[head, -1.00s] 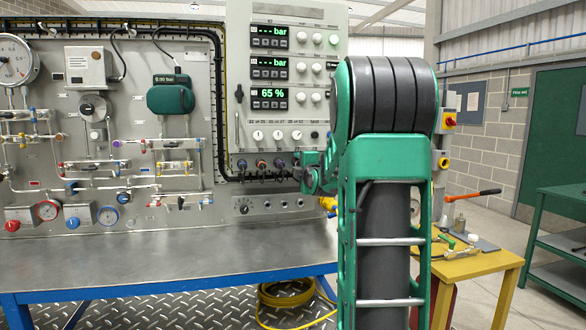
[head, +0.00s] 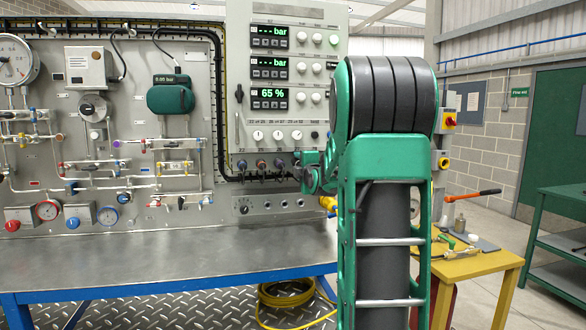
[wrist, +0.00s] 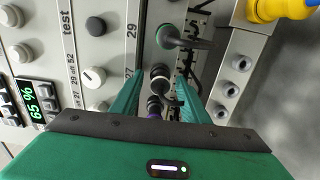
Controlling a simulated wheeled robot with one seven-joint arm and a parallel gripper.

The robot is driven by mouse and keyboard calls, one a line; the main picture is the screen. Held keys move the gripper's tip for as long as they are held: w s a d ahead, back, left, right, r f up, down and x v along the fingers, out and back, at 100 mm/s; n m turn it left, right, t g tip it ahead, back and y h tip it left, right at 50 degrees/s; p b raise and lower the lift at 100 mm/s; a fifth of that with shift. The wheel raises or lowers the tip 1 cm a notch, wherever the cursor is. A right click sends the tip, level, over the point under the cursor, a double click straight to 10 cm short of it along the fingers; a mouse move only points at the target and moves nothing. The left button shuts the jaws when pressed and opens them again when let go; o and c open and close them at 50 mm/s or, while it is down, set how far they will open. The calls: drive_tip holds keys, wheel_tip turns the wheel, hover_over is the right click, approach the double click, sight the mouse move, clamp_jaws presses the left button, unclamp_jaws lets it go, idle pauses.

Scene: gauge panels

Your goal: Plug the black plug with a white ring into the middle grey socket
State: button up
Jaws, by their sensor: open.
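The black plug with a white ring (wrist: 160,76) sits in the row under the panel's knobs, in the wrist view. My gripper (wrist: 161,88) is open, with one green finger on each side of the plug row near this plug; I cannot tell whether they touch it. In the head view my gripper (head: 312,178) is at the right end of the plug row and hides this plug. The middle grey socket (wrist: 231,89) is one of three on the sloped ledge, right of the fingers in the wrist view; it also shows in the head view (head: 283,204).
A purple-ended plug (wrist: 155,106) is close behind the white-ringed one, between the fingers. A grey-green plug with a cable (wrist: 170,37) is just beyond. A yellow fitting (wrist: 275,9) stands past the ledge. The steel bench top (head: 170,255) below is clear.

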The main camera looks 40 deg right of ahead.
clamp_jaws()
drive_tip(key=shift+s, duration=0.1)
drive_tip(key=shift+v, duration=2.9)
